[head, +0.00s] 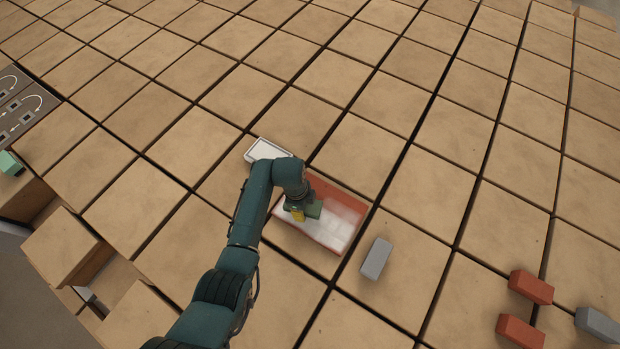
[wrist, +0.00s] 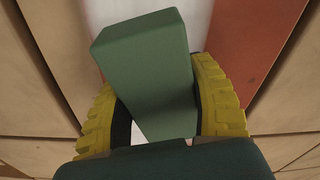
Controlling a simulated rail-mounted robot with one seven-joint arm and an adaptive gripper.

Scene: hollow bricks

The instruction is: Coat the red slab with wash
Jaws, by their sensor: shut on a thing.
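The red slab (head: 347,196) lies flat on the tiled surface, with white wash (head: 326,230) over much of its top. Red shows along the far and right parts and the edges. My gripper (head: 298,213) is over the slab's left part, its yellow fingers shut on a green block (head: 314,209). In the wrist view, the green block (wrist: 150,70) sits tilted between both fingers, with white wash (wrist: 200,14) and bare red slab (wrist: 253,45) behind it. Whether the block touches the slab is unclear. A white-rimmed shallow tray (head: 252,158) lies beyond my arm, partly hidden.
A grey brick (head: 376,258) lies just right of the slab. Red bricks (head: 531,287) (head: 519,331) and another grey brick (head: 597,325) are at lower right. A raised tan block (head: 62,247) and gaps are at left. The tiles beyond the slab are clear.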

